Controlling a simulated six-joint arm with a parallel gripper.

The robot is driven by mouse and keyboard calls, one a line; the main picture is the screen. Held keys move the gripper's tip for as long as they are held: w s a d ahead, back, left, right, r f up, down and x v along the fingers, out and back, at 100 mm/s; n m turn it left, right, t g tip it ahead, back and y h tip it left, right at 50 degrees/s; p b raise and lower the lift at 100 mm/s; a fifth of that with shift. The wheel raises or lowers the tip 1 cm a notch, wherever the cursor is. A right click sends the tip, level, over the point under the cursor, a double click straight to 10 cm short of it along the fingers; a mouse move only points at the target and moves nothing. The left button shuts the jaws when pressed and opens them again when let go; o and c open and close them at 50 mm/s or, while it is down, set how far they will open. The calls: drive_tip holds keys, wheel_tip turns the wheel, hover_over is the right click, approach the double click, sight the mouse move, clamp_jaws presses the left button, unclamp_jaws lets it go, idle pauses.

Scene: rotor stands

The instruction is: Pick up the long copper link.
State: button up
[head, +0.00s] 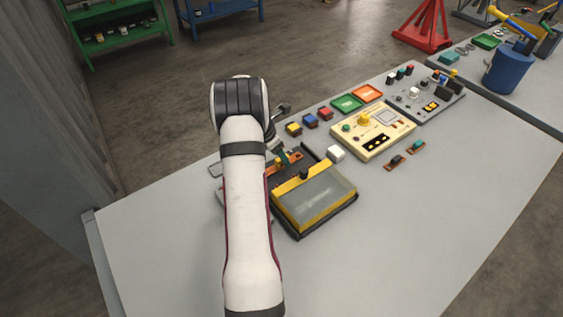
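My white arm hides much of the left part of the bench. A dark end piece (282,109) sticks out to the right of its elbow and seems to be part of my gripper; its fingers cannot be made out. An orange-copper strip (291,161), perhaps the long copper link, lies in the dark open part behind a yellow-framed box (315,194) with a clear cover. My arm partly covers this area, so the strip's full length is hidden. I cannot tell whether the gripper touches it.
On the grey bench (420,215) stand a white block (336,153), several coloured blocks, a cream control panel (373,130), green (346,103) and orange (367,93) trays, and a grey panel (425,95). The front right is clear.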

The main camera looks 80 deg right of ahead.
drive_tip(key=shift+s+f, duration=0.1)
drive_tip(key=shift+f, duration=0.15)
clamp_jaws()
drive_tip(key=shift+r, duration=0.1)
drive_tip(key=r, duration=0.4)
drive_tip(key=shift+s+r, duration=0.25)
drive_tip(key=shift+s, duration=0.05)
drive_tip(key=s+a+r, duration=0.4)
drive_tip(key=s+r, duration=0.5)
drive_tip(key=s, duration=0.1)
drive_tip(key=shift+a+r, duration=0.2)
drive_tip(key=shift+a, duration=0.15)
